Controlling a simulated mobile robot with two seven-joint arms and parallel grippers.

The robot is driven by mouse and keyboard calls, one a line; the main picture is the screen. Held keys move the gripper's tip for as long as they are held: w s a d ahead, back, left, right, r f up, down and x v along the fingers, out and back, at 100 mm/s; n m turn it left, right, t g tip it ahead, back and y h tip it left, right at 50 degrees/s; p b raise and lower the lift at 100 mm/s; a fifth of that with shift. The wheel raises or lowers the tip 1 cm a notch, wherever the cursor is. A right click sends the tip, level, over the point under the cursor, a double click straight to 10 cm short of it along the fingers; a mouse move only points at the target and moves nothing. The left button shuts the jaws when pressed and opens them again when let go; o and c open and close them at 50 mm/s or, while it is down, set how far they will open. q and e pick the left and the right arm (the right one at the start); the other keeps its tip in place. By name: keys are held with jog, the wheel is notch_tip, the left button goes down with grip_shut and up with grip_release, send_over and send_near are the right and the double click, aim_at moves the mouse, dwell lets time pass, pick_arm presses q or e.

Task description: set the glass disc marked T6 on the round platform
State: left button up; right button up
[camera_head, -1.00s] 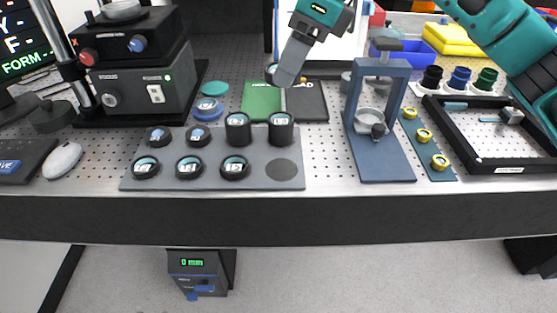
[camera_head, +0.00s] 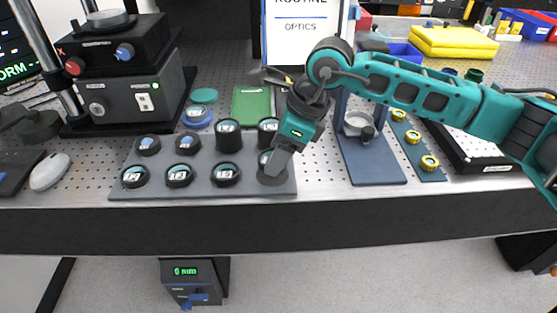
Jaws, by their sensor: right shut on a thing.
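My right gripper (camera_head: 272,168) reaches down over the front right corner of the grey tray (camera_head: 120,190). It is shut on a dark-rimmed disc (camera_head: 265,158), mostly hidden behind the fingers. The held disc is at the tray's front right spot; I cannot tell if it rests there. Other labelled discs stand on the tray: three in front (camera_head: 135,176) and several behind (camera_head: 148,145), two of these on tall black holders (camera_head: 228,135). The labels are too small to read, so I cannot tell which is T6. A grey round platform (camera_head: 108,19) tops the dark instrument at upper left. My left gripper is not in view.
A blue press-like stand (camera_head: 370,165) and a strip with brass rings (camera_head: 413,137) stand to the right. A green mat (camera_head: 250,104) lies behind the tray. A mouse (camera_head: 49,171) lies far left.

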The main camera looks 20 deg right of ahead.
jog(key=shift+f, duration=1.4)
jog(key=shift+f, duration=0.15)
jog(key=o, duration=1.2)
jog(key=shift+c, duration=0.2)
jog(key=shift+r, duration=0.35)
jog(key=v, duration=1.1)
jog(key=shift+d+r, duration=0.2)
jog(key=shift+r, duration=0.1)
jog(key=shift+s+f, duration=0.1)
jog(key=shift+s, duration=0.1)
